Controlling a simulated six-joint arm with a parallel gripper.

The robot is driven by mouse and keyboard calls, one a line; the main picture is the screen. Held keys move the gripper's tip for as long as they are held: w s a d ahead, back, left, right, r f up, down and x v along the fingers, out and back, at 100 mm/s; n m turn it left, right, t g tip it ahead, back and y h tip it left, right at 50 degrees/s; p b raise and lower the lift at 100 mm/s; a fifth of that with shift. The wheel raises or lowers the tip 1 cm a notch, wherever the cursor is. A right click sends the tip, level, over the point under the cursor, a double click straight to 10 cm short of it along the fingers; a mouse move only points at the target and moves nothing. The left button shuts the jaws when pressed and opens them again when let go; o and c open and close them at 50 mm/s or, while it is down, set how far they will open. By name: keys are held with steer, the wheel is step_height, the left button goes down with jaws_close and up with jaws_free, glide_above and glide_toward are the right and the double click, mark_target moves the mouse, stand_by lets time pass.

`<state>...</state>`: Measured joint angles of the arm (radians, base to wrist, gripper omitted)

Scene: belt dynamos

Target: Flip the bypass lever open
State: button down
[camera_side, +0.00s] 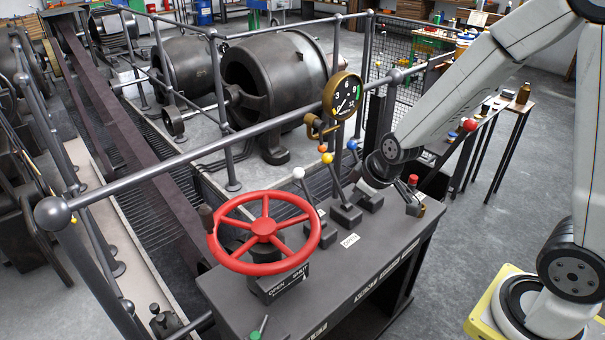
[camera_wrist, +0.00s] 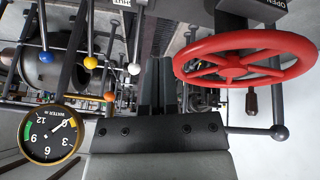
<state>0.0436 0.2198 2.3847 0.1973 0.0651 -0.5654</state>
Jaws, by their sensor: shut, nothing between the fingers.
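Three levers stand in a row on the dark console. They have a white knob (camera_side: 298,173), a yellow knob (camera_side: 327,158) and a blue knob (camera_side: 352,144). In the wrist view the white (camera_wrist: 134,69), yellow (camera_wrist: 91,62) and blue (camera_wrist: 45,57) knobs lie left of my fingers. I cannot tell which is the bypass lever; the lever names are not readable. My gripper (camera_wrist: 155,65) is shut and empty. In the side view its dark end is close to the blue lever; the fingertips are unclear there.
A red handwheel (camera_side: 264,228) stands at the console's left end. A round gauge (camera_side: 343,95) is on the railing, with an orange-knobbed handle (camera_side: 322,148) below it. Large dynamos stand beyond the rail.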

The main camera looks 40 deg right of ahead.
steer(key=w+d+f+n+t+h, duration=0.3)
steer(key=w+d+n, duration=0.3)
steer(key=w, duration=0.5)
steer(key=w+d+f+n+h, duration=0.2)
steer(key=d+h, duration=0.1)
steer(key=d, duration=0.2)
steer(key=w+d+f+n+h, duration=0.2)
steer(key=d+h, duration=0.1)
steer(key=d, duration=0.3)
steer(key=shift+d, duration=0.25)
steer(key=shift+w+d+f, duration=0.1)
steer(key=shift+w+f, duration=0.05)
steer(key=x, duration=0.9)
steer(key=shift+w+d, duration=0.25)
steer(key=shift+w, duration=0.1)
steer(key=shift+s+t, duration=0.25)
steer(key=shift+t, duration=0.25)
